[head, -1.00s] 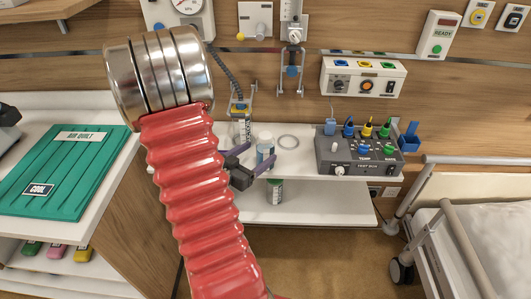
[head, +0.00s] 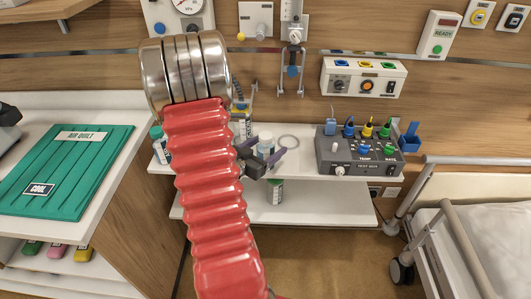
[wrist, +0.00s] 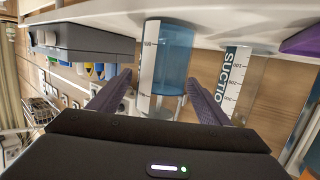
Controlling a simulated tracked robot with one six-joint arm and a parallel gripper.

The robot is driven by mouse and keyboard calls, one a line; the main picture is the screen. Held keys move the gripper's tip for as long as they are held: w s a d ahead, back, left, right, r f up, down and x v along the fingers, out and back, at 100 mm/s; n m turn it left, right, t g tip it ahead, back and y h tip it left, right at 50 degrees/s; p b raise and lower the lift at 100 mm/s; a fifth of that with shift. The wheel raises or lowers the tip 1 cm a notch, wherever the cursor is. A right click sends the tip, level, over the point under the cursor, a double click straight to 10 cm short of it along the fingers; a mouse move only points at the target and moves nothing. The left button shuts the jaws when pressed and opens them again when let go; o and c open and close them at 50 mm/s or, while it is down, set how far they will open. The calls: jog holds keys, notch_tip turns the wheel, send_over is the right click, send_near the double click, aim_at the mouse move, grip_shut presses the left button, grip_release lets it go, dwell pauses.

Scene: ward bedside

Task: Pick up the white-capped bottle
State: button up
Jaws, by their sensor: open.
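A small pale bottle (head: 266,143) with a whitish top and blue in its body stands on the upper bedside shelf (head: 312,165) in the head view. I take it for the white-capped bottle, though its cap is not clear. My gripper (head: 271,149) is open, with its purple fingers on either side of this bottle in the head view. In the wrist view, which is upside down, a clear container with blue contents (wrist: 176,52) and a printed scale appears between the two fingers (wrist: 158,97). I cannot tell whether the fingers touch it.
A cylinder marked SUCTION (wrist: 238,85) stands close beside the blue container in the wrist view. A teal-topped bottle (head: 161,146) is at the shelf's left. A grey test box (head: 358,155) stands right, beyond a ring (head: 289,142). Another bottle (head: 275,191) is on the lower shelf.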

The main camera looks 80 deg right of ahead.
jog(key=shift+x, duration=1.55)
jog(key=c, duration=1.4)
jog(key=shift+o, duration=0.2)
jog(key=shift+r, duration=0.15)
notch_tip(320, 180, up, 10)
jog(key=shift+w, duration=0.2)
